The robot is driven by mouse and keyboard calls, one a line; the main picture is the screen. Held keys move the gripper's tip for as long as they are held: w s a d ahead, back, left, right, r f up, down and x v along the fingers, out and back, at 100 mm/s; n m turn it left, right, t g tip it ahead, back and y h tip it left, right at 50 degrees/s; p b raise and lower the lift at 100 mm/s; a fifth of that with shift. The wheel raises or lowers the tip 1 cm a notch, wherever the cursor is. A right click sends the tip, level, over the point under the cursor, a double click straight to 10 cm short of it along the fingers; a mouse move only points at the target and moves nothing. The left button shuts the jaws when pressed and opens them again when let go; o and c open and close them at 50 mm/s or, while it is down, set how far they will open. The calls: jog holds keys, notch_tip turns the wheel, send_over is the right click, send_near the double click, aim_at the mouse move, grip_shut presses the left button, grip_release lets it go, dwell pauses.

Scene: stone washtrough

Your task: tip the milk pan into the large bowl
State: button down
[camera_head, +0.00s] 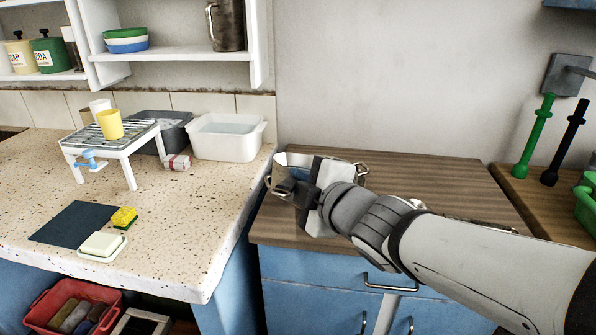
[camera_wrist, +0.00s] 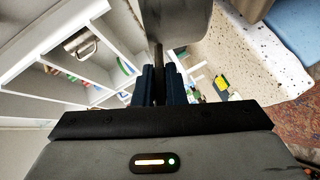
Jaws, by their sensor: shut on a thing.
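My gripper (camera_head: 287,187) is above the left end of the wooden counter and hides much of what is there. In the wrist view my gripper (camera_wrist: 158,78) is shut on a thin dark handle (camera_wrist: 158,56). I cannot tell whether these belong to the large bowl or the pan, nor whether the pan is tilted.
The speckled counter (camera_head: 190,225) at left holds a white tub (camera_head: 227,138), a rack (camera_head: 112,137) with a yellow cup (camera_head: 109,124), a sponge (camera_head: 124,217) and a butter dish (camera_head: 102,245). A shelf (camera_head: 180,56) hangs above.

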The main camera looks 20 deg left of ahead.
jog(key=shift+w+r+p, duration=0.1)
jog(key=shift+r+p, duration=0.25)
jog(key=shift+p, duration=0.35)
jog(key=shift+w+r+m+p, duration=0.1)
jog(key=shift+r+m+p, duration=0.1)
jog(key=shift+m+p, duration=0.15)
jog(key=p, duration=0.3)
jog(key=w+r+m+g+p, duration=0.1)
jog(key=p, duration=0.2)
jog(key=shift+w+d+r+p, duration=0.2)
jog(key=shift+d+r+p, duration=0.05)
jog(key=shift+r+p, duration=0.1)
jog(key=shift+w+p, duration=0.1)
jog(key=shift+p, duration=0.3)
dwell(0.7)
jog(key=shift+w+d+r+m+g+p, duration=0.25)
jog(key=shift+w+r+m+p, duration=0.2)
jog(key=shift+p, duration=1.25)
jog(key=shift+w+d+r+m+g+p, duration=0.1)
jog(key=shift+w+r+m+g+p, duration=0.35)
jog(key=shift+p, duration=1.25)
jog(key=shift+w+f, duration=0.15)
jog(key=shift+f, duration=0.1)
